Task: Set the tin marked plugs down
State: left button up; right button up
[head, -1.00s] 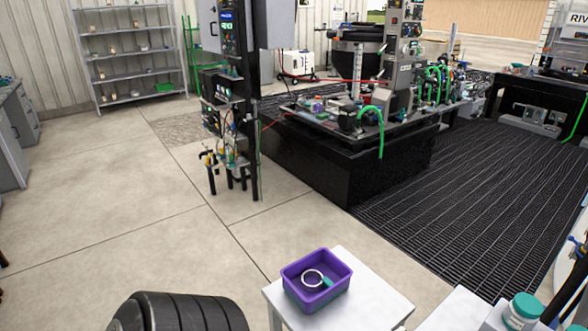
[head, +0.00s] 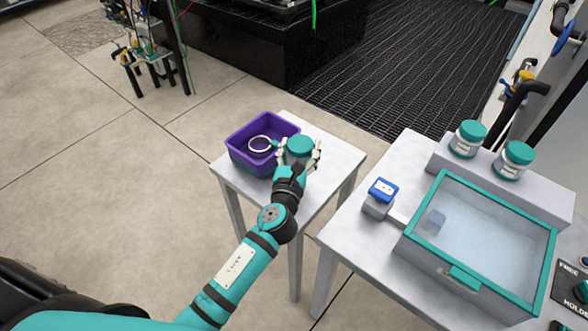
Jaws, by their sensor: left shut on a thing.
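My left gripper (head: 299,157) is shut on a tin with a teal lid (head: 299,146), one finger on each side of it. The tin is upright, over the small white table (head: 330,160), just right of the purple tote (head: 250,168). I cannot tell whether its base touches the table. Its label is hidden, so I cannot read its marking. My right gripper is not in view.
The tote holds a white ring (head: 250,149) with a teal tag. Two teal-lidded jars (head: 469,139) (head: 514,160) stand on a grey step at right. A blue-topped block (head: 382,191) and a teal-framed clear-lidded box (head: 466,276) are on the larger table. The small table's right part is bare.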

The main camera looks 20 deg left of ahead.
pick_arm(q)
notch_tip(320, 180, down, 4)
jog(key=shift+b, duration=0.8)
notch_tip(320, 180, down, 3)
jog(key=shift+f+b, duration=0.15)
jog(key=shift+b, duration=0.95)
jog(key=shift+f, duration=0.2)
jog(key=o, duration=1.2)
jog(key=shift+r, duration=0.15)
jog(key=shift+a, duration=0.1)
